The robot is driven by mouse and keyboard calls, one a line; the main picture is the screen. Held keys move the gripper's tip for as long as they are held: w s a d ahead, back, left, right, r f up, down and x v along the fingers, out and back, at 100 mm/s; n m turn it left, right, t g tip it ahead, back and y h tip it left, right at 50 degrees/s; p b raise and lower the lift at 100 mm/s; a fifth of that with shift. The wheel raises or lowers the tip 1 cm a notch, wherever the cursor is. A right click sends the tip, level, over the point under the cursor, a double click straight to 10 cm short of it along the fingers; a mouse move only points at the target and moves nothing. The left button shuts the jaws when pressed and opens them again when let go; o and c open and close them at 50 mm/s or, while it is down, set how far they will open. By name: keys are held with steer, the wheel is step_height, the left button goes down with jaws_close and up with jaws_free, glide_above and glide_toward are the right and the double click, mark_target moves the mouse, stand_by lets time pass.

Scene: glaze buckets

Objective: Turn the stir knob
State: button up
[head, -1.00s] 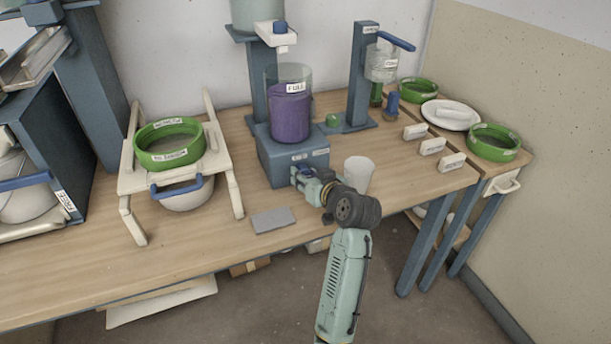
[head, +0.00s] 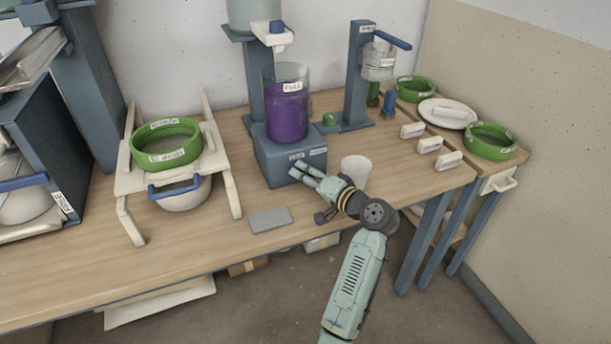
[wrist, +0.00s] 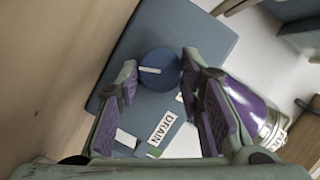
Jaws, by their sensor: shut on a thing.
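The stir knob is a round blue knob (wrist: 158,67) with a white mark, on the blue-grey base (wrist: 190,35) in the wrist view. My gripper (wrist: 158,78) has one finger on each side of the knob and is shut on it. In the head view my gripper (head: 298,170) reaches the front of the base (head: 290,158) from the lower right, and hides the knob. On the base stands a clear jar (head: 287,110) labelled FULL, with purple glaze in it. A label reading DRAIN (wrist: 163,128) is beside the knob.
A white cup (head: 356,170) stands close to the right of my gripper. A grey plate (head: 270,220) lies at the table's front edge. A white rack (head: 125,185) with a green sieve (head: 166,143) stands to the left. White blocks (head: 429,145) lie to the right.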

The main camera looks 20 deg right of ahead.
steer(key=shift+f+m, duration=0.1)
steer(key=shift+m, duration=0.7)
steer(key=o, duration=1.2)
steer(key=shift+c, duration=0.2)
steer(key=v, duration=1.2)
steer(key=shift+d+f, duration=0.2)
steer(key=shift+f, duration=0.1)
